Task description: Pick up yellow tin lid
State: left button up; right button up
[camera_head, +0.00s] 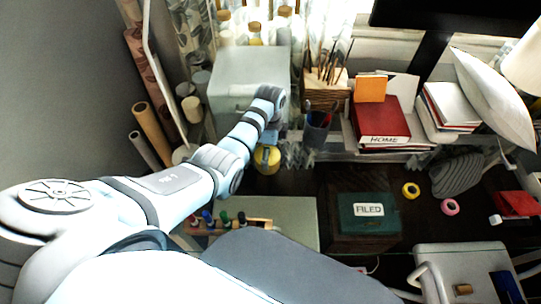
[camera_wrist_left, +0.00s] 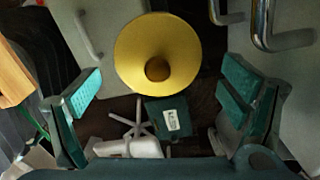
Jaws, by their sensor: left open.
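The yellow tin lid (camera_wrist_left: 157,55) shows in the left wrist view as a round yellow disc with a brown knob at its centre. In the head view a yellow round thing (camera_head: 267,158), which looks like the same lid, shows just below the end of my left arm. My left gripper (camera_wrist_left: 160,84) is open and empty, with one teal-padded finger on each side of the picture. The lid lies between and beyond the fingers, apart from them. My right gripper is not in view.
A green "FILED" box (camera_head: 368,212) stands on the dark desk, with yellow (camera_head: 411,190) and pink (camera_head: 450,207) rings to its right. A pen cup (camera_head: 317,128) and a brush basket (camera_head: 326,97) stand behind. A rack of small coloured bottles (camera_head: 226,220) is at the front left.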

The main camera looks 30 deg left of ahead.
pick_arm(q)
jog(key=c, duration=1.1)
jog(key=shift+s+r, duration=0.15)
jog(key=shift+s, duration=0.05)
jog(key=c, duration=1)
grip_shut()
